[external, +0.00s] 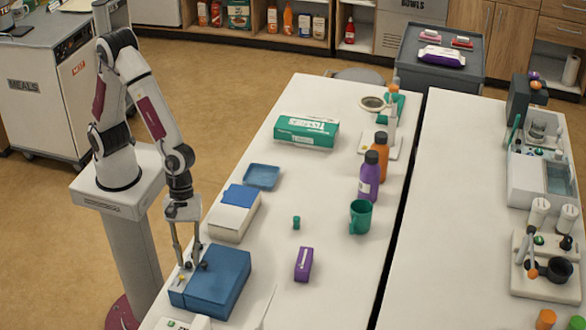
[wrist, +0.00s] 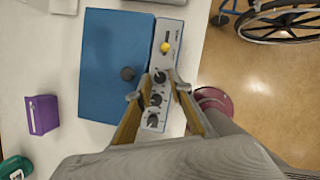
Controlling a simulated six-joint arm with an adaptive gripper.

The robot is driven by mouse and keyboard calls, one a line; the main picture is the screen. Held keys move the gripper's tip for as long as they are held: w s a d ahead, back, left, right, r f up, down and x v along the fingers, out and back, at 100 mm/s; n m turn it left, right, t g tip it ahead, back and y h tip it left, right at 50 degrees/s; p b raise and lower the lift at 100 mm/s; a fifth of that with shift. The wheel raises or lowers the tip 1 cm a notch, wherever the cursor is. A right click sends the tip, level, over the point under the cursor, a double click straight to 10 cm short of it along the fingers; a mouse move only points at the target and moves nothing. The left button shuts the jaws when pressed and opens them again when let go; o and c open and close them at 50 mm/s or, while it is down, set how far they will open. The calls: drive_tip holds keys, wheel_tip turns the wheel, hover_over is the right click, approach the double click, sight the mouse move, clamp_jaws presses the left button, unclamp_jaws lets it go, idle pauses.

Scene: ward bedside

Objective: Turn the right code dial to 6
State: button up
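A blue box (external: 222,276) lies on the near table. Its grey panel (wrist: 174,27) carries a yellow button and a row of black dials. The dial by the yellow button (wrist: 160,77) appears to be the right code dial, seen from the panel's front. The middle dial (wrist: 156,99) and the far dial (wrist: 153,120) sit below it in the wrist view. My gripper (wrist: 153,87) points down over the panel with its fingers apart and nothing held. The fingertips are around the right dial's area; contact is unclear. Dial markings are too small to read. The gripper also shows in the external view (external: 190,265).
A white and blue box (external: 234,215) lies beside the blue box. A purple box (external: 303,263) and a small green cylinder (external: 296,222) stand farther off. The table between them is clear.

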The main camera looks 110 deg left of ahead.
drive_tip(key=shift+s+d+n+t+y, duration=0.1)
drive_tip(key=shift+n+t+y, duration=0.25)
drive_tip(key=shift+n, duration=0.85)
drive_tip(key=shift+s+d+n+t+y, duration=0.15)
drive_tip(key=shift+n+t, duration=0.3)
drive_tip(key=shift+n, duration=0.75)
drive_tip(key=v, duration=0.8)
drive_tip(key=s+a+r+m, duration=0.2)
drive_tip(key=s+a+m, duration=0.2)
drive_tip(key=a+m, duration=0.3)
drive_tip(key=s+a+r+m+y, duration=0.1)
drive_tip(key=s+a+r+m, duration=0.2)
drive_tip(key=m, duration=0.9)
drive_tip(key=s+a+r+m+y, duration=0.1)
drive_tip(key=s+a+r+m, duration=0.1)
drive_tip(key=s+a+m, duration=0.3)
drive_tip(key=shift+s+a+r+m, duration=0.15)
drive_tip(key=shift+s+a+m, duration=0.25)
drive_tip(key=shift+a+m, duration=2.2)
drive_tip(key=shift+a, duration=0.2)
